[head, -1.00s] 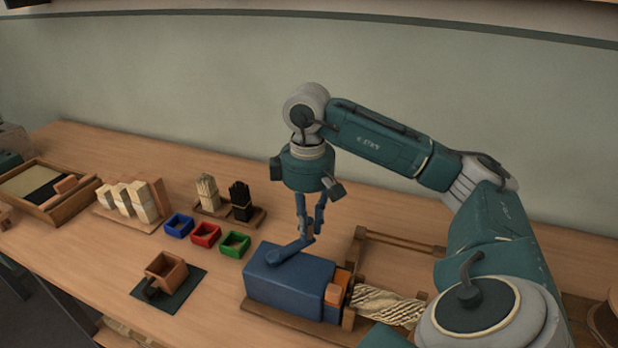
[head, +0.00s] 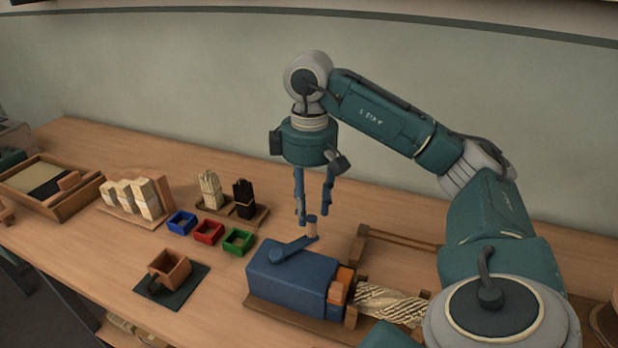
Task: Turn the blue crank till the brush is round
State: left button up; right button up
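The blue crank (head: 292,248) lies on top of the blue box (head: 290,280), its arm pointing to the back right with an upright wooden knob (head: 312,229) at its end. My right gripper (head: 314,217) is open above the crank, its fingertips to either side of the knob's top; I cannot tell if they touch it. The brush (head: 388,304), pale bristles in a twisted, spiral form, sticks out to the right of the box; my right arm is close in front of its right end. My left gripper is not in view.
Blue (head: 181,223), red (head: 208,232) and green (head: 238,242) small trays stand left of the box. A wooden cup (head: 170,268) sits on a dark mat. Bristle bundles (head: 210,188) stand behind. A wooden frame (head: 400,242) lies behind the brush.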

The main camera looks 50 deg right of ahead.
notch_tip(320, 180, up, 7)
jog(key=shift+f, duration=0.15)
dwell(0.4)
jog(key=shift+c, duration=0.3)
